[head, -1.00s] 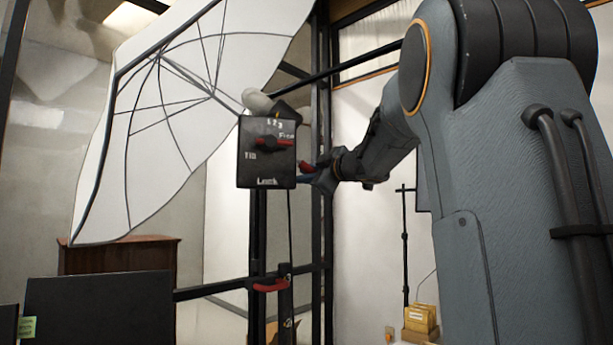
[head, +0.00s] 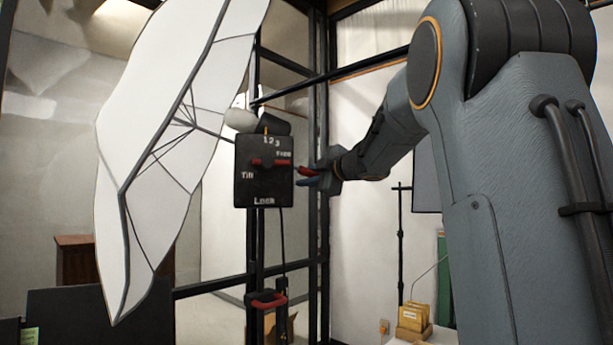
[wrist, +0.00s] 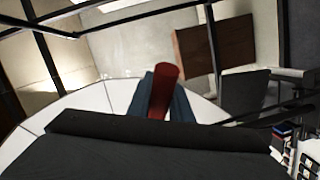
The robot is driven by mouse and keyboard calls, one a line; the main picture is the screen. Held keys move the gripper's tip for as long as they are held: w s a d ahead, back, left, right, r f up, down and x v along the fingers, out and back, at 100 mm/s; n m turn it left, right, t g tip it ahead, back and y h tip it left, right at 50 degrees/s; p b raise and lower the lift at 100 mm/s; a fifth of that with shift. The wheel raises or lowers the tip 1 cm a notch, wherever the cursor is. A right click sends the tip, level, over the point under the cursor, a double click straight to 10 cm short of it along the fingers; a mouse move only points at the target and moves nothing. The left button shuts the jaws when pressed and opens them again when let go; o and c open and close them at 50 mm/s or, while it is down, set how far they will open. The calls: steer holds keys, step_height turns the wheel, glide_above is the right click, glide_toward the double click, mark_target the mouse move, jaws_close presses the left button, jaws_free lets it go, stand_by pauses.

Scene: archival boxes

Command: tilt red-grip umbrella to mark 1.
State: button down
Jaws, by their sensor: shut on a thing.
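The white umbrella (head: 150,130) with dark ribs fills the left of the head view, steeply tilted and seen partly edge-on. Its shaft runs to a black box (head: 263,190) lettered 1 2 3, Free, Tilt and Lock. A small orange pointer (head: 266,130) stands above the digits, seemingly near the 1; too small to be sure. A red lever on the box (head: 268,163) lies level, toward Free. My gripper (head: 310,176) is right of the box, shut on the red grip (wrist: 165,88). In the wrist view the grip stands between the bluish jaws.
A black stand and frame post (head: 320,230) stand behind the box. A second red handle (head: 268,301) sits lower on the stand. A dark panel (head: 100,310) and a brown cabinet (head: 75,258) are at lower left. Yellow boxes (head: 412,318) stand at lower right.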

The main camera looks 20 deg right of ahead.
mark_target(317, 174)
steer(key=c, duration=1.6)
jaws_free()
steer(key=b+v, duration=0.2)
steer(key=v, duration=0.6)
steer(key=shift+w, duration=0.1)
